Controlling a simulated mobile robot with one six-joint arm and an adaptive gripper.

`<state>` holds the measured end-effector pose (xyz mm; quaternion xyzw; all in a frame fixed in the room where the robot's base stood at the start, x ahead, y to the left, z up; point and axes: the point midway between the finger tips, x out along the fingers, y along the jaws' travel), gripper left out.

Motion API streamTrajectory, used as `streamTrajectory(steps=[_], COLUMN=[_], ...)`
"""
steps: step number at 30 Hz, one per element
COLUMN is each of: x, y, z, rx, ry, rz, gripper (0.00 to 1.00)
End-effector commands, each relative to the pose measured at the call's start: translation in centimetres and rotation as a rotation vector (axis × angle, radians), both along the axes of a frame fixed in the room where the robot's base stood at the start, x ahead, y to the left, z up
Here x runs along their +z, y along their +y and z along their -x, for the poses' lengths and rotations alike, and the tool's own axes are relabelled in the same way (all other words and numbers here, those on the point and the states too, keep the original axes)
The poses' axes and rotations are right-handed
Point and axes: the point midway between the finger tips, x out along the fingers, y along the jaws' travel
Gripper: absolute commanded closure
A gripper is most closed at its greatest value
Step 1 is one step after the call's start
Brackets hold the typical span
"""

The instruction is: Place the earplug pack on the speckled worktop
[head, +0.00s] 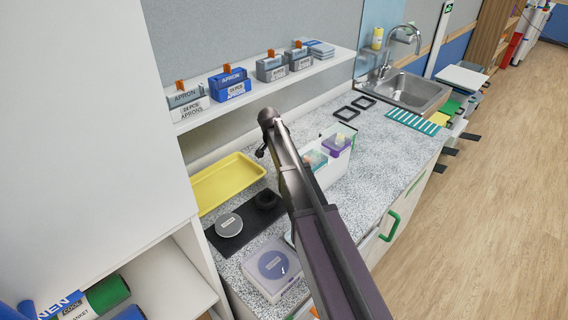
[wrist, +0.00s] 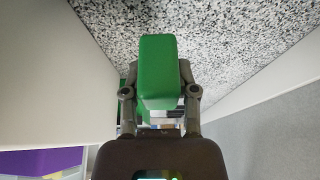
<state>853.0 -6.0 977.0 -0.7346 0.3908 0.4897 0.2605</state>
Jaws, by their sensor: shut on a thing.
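My gripper (wrist: 160,91) is shut on a green block-shaped pack (wrist: 158,62), which I take to be the earplug pack; no label on it is readable. The pack sits between both fingers in the wrist view. The speckled worktop (head: 392,150) runs along the wall in the head view. It also fills the top of the wrist view (wrist: 235,35), beyond the pack; I cannot tell whether they touch.
A white bin (head: 333,171) holds purple and teal boxes. A yellow tray (head: 228,181), a black mat (head: 232,243) with round items, and a clear case (head: 272,267) lie to the left. Black frames (head: 347,113) lie near the sink (head: 418,94). Bare worktop shows right of the bin.

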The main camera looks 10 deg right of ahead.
Motion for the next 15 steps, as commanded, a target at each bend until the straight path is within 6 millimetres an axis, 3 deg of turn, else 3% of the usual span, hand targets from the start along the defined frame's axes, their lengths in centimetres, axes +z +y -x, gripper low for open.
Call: streamTrajectory(steps=[15], x=[-0.62], y=[-0.09], z=[0.01], rx=[-0.001], ry=[0.000], rz=[0.000], gripper=[0.91])
